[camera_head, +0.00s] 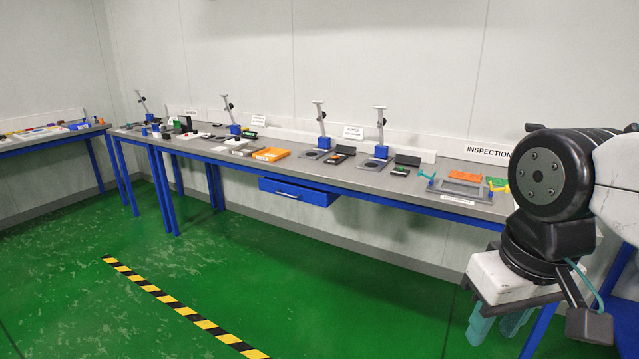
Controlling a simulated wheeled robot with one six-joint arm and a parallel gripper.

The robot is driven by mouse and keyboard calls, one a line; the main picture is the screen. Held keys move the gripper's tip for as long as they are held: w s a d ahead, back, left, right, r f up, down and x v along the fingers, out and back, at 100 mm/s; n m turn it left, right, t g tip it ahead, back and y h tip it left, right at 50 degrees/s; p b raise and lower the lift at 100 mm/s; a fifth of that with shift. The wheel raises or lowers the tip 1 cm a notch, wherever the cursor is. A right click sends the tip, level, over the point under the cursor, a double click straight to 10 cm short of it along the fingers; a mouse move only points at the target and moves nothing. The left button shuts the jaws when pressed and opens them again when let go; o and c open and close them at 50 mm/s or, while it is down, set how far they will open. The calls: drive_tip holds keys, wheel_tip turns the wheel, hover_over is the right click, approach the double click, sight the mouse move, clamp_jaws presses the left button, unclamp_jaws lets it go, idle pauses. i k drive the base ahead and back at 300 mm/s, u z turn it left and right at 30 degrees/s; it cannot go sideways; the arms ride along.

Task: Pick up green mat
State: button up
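A small flat green piece (496,184), which looks like the green mat, lies on the grey bench top at the right, near the INSPECTION sign. It is small in view and its right side is close to my arm's outline. My gripper (497,325) hangs in front of the bench at the lower right, pointing down, well apart from the green piece. Its two teal fingers show with a gap between them and nothing in it.
An orange piece (465,175) and a grey frame (460,189) lie left of the green piece. A teal clamp-like part (427,176) is further left. Several stands and trays line the long bench. A blue drawer (298,192) juts out below it. The green floor in front is clear.

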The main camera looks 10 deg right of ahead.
sight(495, 182)
drive_tip(key=i, duration=2.55)
drive_tip(key=z, duration=2.15)
drive_tip(key=i, duration=0.5)
drive_tip(key=u, duration=0.1)
